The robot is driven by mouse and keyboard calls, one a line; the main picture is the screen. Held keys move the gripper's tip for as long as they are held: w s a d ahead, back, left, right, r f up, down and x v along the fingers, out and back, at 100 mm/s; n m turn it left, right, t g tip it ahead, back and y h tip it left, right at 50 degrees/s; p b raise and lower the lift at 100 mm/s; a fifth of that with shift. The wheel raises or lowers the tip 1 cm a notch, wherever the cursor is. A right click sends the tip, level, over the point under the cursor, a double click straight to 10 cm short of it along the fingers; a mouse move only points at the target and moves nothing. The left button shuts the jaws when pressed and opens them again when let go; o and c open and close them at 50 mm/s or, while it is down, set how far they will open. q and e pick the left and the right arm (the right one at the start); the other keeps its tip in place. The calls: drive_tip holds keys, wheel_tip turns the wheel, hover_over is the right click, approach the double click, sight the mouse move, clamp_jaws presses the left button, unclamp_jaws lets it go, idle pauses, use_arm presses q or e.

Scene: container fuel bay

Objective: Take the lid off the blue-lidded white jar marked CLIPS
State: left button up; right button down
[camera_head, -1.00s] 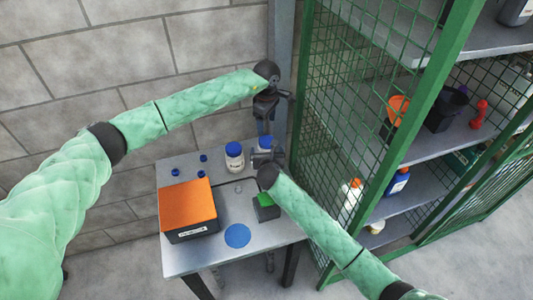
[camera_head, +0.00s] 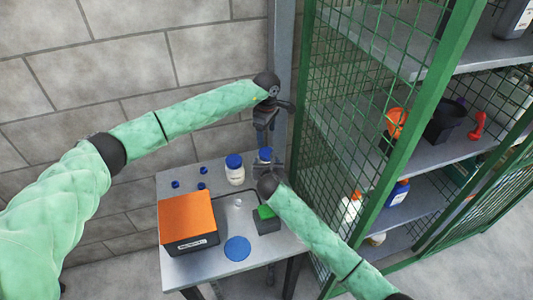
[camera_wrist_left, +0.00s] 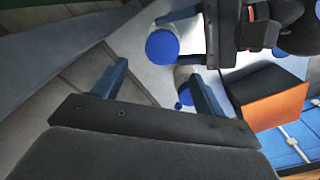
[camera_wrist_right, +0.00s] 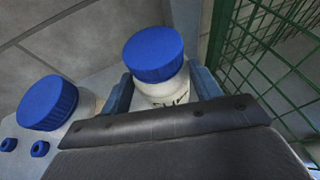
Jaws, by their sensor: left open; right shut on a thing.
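A white jar with a blue lid (camera_head: 265,155) stands at the back right of the table. My right gripper (camera_head: 266,164) is shut around its body below the lid. In the right wrist view the jar (camera_wrist_right: 160,88) has dark letters, partly hidden by the gripper, so I cannot read the full word. The lid (camera_wrist_right: 153,53) sits on it. My left gripper (camera_head: 265,134) points down above this jar, open and empty. In the left wrist view the lid (camera_wrist_left: 162,47) lies beyond and between the open fingers (camera_wrist_left: 158,70), apart from them.
A second blue-lidded white jar (camera_head: 235,172) stands just left. Small blue caps (camera_head: 202,170), an orange-topped box (camera_head: 187,215), a blue disc (camera_head: 237,248) and a green-topped dark block (camera_head: 266,220) share the table (camera_head: 215,265). A green mesh cage (camera_head: 345,130) rises close on the right.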

sight(266, 152)
use_arm(q)
drive_tip(key=m, duration=0.6)
drive_tip(key=shift+a+f, duration=0.2)
drive_tip(key=shift+a, duration=0.2)
drive_tip(key=m, duration=0.3)
drive_tip(key=shift+s+d+f, duration=0.15)
drive_tip(key=shift+s+d, duration=0.05)
drive_tip(key=m, duration=0.4)
drive_tip(key=shift+d, duration=0.15)
drive_tip(key=shift+m, duration=0.3)
drive_tip(key=shift+f, duration=4)
drive_tip(key=c, duration=1)
